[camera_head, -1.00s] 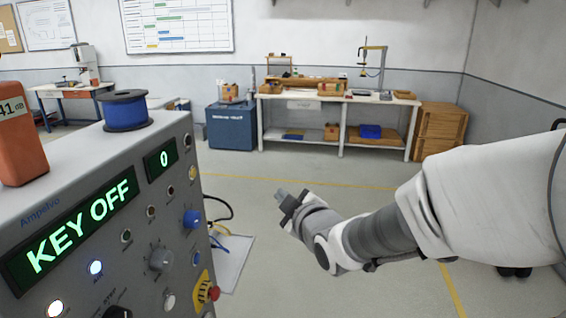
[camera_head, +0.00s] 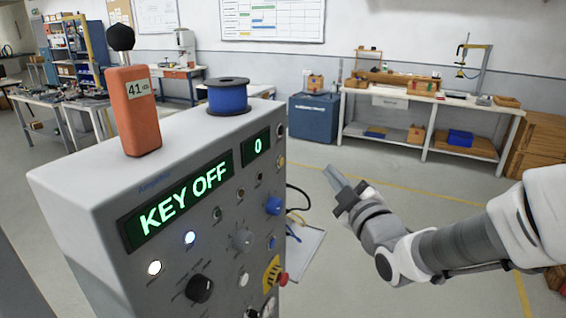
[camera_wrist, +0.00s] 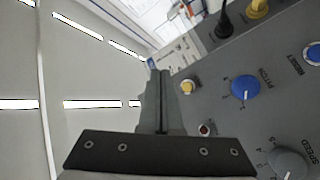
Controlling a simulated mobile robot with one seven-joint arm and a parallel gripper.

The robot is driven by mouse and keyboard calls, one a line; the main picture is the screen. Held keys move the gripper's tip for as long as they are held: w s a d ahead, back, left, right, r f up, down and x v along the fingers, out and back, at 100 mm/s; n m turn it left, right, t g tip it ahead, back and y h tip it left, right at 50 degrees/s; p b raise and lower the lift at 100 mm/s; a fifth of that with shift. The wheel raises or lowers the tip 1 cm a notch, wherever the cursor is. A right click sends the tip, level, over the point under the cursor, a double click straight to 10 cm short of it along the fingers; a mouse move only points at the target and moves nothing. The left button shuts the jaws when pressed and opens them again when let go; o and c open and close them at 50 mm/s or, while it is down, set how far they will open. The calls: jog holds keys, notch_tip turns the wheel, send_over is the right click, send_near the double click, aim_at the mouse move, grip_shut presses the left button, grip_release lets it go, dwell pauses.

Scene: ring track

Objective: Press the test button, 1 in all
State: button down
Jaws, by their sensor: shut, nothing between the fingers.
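A grey control box (camera_head: 120,200) stands at the left with its panel of buttons and knobs. Its displays read KEY OFF (camera_head: 184,205) and 0 (camera_head: 258,145). I cannot read which control is the test button. In the wrist view I see a yellow button (camera_wrist: 187,86), a dark red one (camera_wrist: 204,130), a blue PITCH knob (camera_wrist: 244,88), a blue RESET button (camera_wrist: 314,54) and a grey SPEED knob (camera_wrist: 288,163). My gripper (camera_head: 336,180) is shut and empty, right of the panel and apart from it; its fingers (camera_wrist: 160,80) also show in the wrist view.
An orange meter (camera_head: 133,115) and a blue spool (camera_head: 228,97) stand on the box. A red stop button (camera_head: 282,279) sticks out low on the panel. Cables and a pale sheet (camera_head: 303,250) lie beyond. Floor toward the workbench (camera_head: 390,95) is clear.

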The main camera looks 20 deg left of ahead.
aim_at(281, 162)
jog(key=a+b, duration=0.2)
jog(key=a, duration=0.6)
jog(key=shift+w, duration=0.3)
jog(key=shift+a+f+b, duration=0.1)
jog(key=shift+a+b, duration=0.05)
jog(key=shift+b, duration=0.4)
dwell(1.3)
jog(key=shift+a+b, duration=0.25)
jog(key=shift+b, duration=0.1)
jog(key=shift+w+a+b, duration=0.1)
jog(key=shift+a+b, duration=0.3)
jog(key=shift+b, duration=0.1)
dwell(0.9)
jog(key=shift+d, duration=0.8)
